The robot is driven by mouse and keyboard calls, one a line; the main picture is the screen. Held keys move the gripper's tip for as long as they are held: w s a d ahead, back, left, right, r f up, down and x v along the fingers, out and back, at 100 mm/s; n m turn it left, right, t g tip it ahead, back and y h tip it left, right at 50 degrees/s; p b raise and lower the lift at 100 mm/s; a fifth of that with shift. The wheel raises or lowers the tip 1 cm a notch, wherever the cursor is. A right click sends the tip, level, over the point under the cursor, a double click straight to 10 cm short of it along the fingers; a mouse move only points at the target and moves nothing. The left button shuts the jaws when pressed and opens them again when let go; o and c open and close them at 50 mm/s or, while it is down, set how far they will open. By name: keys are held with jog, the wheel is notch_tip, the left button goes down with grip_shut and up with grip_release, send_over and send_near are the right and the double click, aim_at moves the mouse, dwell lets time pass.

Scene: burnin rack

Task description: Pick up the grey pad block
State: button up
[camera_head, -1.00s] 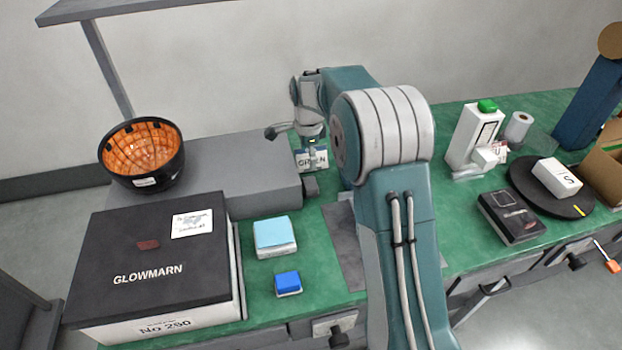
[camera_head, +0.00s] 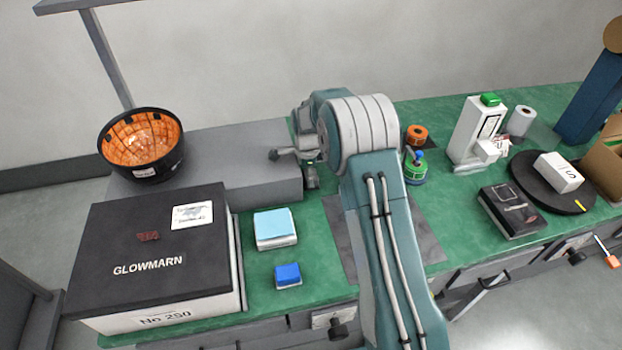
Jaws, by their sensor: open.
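A small dark grey block (camera_head: 312,181) stands on the green bench at the right end of the long grey plinth. It may be the grey pad block; its upper part is hidden by my gripper and I cannot tell for certain. My gripper (camera_head: 290,156) is open, just above and left of this block, over the plinth's right end. One finger shows sticking out to the left; the rest is partly hidden by my wrist and arm. I see nothing between the fingers, and I cannot tell whether they touch the block.
A light-blue-topped pad (camera_head: 275,228) and a blue block (camera_head: 288,275) lie in front of the plinth (camera_head: 235,150). A black GLOWMARN box (camera_head: 150,290) and an orange-lined bowl (camera_head: 142,175) are left.

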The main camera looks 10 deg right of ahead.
aim_at(306, 174)
jog(key=shift+a+f, duration=0.3)
jog(key=shift+f, duration=0.1)
jog(key=shift+d, duration=0.2)
jog(key=c, duration=1)
jog(key=shift+o, duration=0.2)
jog(key=shift+r, duration=0.1)
notch_tip(306, 174, up, 18)
jog(key=shift+o, duration=0.7)
